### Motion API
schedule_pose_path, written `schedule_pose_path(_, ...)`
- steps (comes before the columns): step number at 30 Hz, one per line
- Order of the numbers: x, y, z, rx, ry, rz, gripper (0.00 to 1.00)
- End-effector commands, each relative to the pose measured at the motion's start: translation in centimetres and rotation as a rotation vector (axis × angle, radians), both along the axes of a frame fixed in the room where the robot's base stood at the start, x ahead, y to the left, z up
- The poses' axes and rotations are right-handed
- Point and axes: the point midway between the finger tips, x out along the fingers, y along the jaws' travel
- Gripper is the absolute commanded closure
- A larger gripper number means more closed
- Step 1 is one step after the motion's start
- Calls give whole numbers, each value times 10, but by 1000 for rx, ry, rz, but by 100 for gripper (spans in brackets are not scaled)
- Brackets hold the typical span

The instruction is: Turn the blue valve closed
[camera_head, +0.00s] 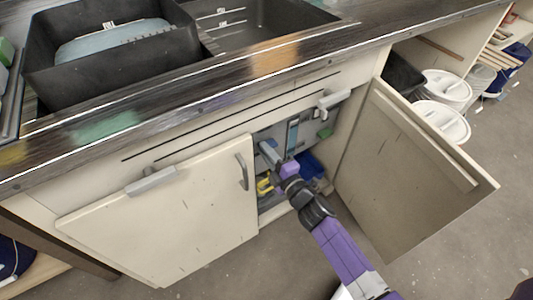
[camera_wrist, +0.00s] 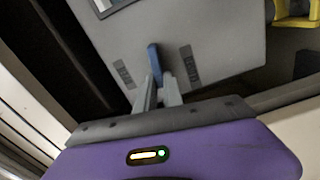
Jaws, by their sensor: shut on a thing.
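The blue valve (camera_wrist: 154,60) shows in the wrist view as a narrow blue lever on a grey panel (camera_wrist: 215,30), between two dark label strips. My gripper (camera_wrist: 159,88) is shut on the lever, one grey finger on each side of it. In the head view my gripper (camera_head: 270,154) reaches into the open cabinet under the counter, at the grey panel (camera_head: 308,128). The valve itself cannot be made out there, hidden by my gripper.
A yellow object (camera_head: 264,186) and a blue container (camera_head: 311,165) sit low in the cabinet. White-lidded buckets (camera_head: 442,120) stand at the right. The counter edge (camera_head: 230,90) runs above.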

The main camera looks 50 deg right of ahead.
Motion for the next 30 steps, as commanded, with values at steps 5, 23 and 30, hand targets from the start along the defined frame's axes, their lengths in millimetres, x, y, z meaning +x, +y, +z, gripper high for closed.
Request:
schedule_pose_path(5,0,1,-5,-92,28,1,100)
schedule_pose_path(23,0,1,-5,-177,54,2,100)
schedule_pose_path(30,0,1,-5,-177,54,2,72)
